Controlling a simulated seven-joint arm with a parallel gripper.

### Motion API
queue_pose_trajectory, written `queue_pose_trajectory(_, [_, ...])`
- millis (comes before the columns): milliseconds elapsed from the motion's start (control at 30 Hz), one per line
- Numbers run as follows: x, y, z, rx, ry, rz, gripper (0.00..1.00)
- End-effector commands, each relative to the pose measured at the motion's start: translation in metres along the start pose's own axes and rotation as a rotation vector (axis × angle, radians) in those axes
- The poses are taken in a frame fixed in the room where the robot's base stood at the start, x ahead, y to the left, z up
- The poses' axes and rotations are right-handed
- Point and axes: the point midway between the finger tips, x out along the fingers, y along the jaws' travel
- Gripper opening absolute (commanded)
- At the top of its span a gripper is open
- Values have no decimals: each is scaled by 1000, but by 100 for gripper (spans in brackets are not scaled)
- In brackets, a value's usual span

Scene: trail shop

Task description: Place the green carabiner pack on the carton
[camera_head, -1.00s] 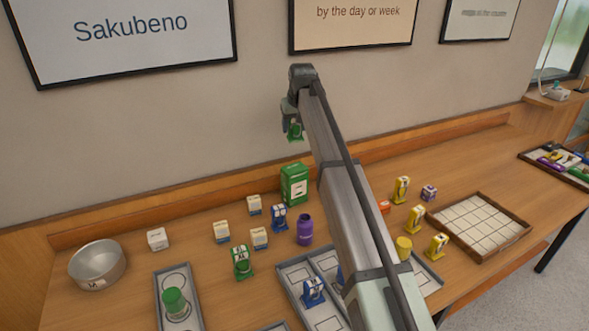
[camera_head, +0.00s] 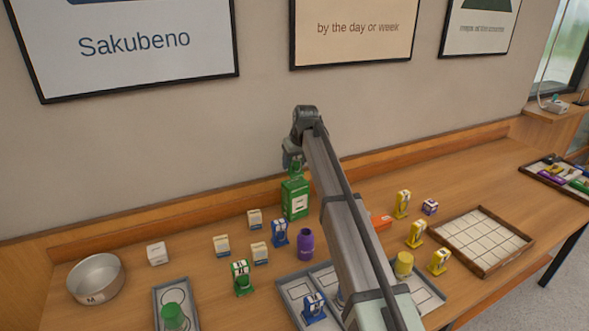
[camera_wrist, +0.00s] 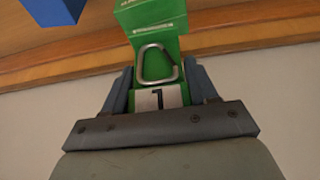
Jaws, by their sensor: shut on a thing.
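My gripper (camera_head: 292,156) is above the green carton (camera_head: 295,200), which stands upright near the wall at the back of the table. The gripper is shut on a green carabiner pack (camera_wrist: 158,78). In the wrist view the pack shows a silver carabiner and a white label marked 1, between the two fingers. The green carton (camera_wrist: 150,14) shows just beyond the pack. In the head view the pack (camera_head: 293,172) hangs right over the carton's top; I cannot tell whether they touch. My arm hides part of the table.
A similar green pack (camera_head: 241,278) stands front left of the carton. A blue pack (camera_head: 279,233) and a purple bottle (camera_head: 305,244) stand close in front.

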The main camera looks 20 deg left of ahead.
Motion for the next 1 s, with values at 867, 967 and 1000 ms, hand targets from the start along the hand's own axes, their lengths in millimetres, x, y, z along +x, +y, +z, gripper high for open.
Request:
queue_pose_trajectory(867, [29, 0, 12, 0, 0, 0, 78])
queue_pose_trajectory(967, [29, 0, 12, 1, 0, 0, 83])
queue_pose_trajectory(1000, [29, 0, 12, 0, 0, 0, 83])
